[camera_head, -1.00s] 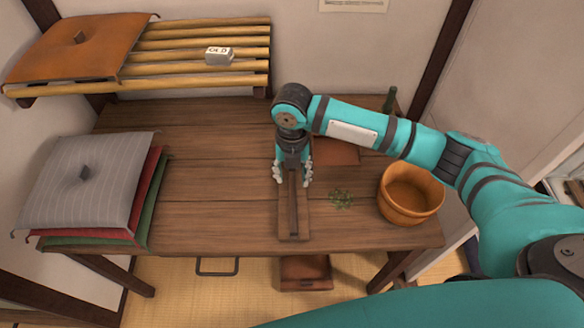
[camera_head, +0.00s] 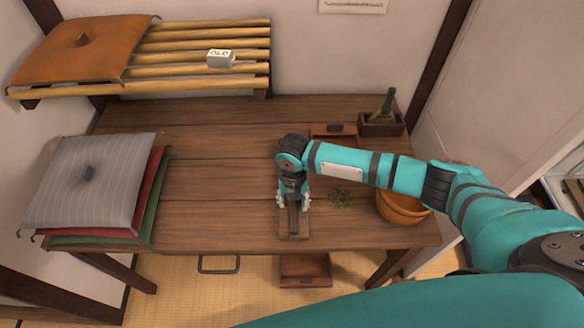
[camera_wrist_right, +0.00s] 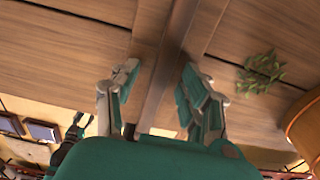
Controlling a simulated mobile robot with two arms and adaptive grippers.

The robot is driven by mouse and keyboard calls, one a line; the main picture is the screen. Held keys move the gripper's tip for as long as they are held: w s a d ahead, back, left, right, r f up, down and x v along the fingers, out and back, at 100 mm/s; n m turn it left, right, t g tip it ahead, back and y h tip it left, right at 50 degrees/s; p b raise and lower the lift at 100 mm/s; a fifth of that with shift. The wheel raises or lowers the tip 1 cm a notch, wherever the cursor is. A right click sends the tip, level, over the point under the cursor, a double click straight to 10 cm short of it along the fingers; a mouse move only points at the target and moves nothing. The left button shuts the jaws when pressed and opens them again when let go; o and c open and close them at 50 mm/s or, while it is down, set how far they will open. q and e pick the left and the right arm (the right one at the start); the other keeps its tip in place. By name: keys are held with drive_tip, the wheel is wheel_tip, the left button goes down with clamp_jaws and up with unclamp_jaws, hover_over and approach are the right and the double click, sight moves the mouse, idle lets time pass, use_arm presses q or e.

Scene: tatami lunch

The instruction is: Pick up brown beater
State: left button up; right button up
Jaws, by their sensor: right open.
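The brown beater appears to be the long, narrow dark-brown bar (camera_head: 294,220) lying on a brown board on the table. My right gripper (camera_head: 293,204) is directly above it, pointing down, and covers its far part. In the right wrist view the bar (camera_wrist_right: 168,75) runs lengthwise between the two separated fingers of my right gripper (camera_wrist_right: 158,88). The fingers are open, one on each side of the bar. I cannot tell whether they touch it.
Green sprigs (camera_head: 341,198) and a round wooden tub (camera_head: 400,208) lie right of the gripper. Stacked cushions (camera_head: 80,190) fill the table's left. A box with a green bottle (camera_head: 384,106) stands at the back right. The table's middle left is clear.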

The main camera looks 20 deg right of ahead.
clamp_jaws()
drive_tip(key=shift+r, duration=0.1)
idle(0.3)
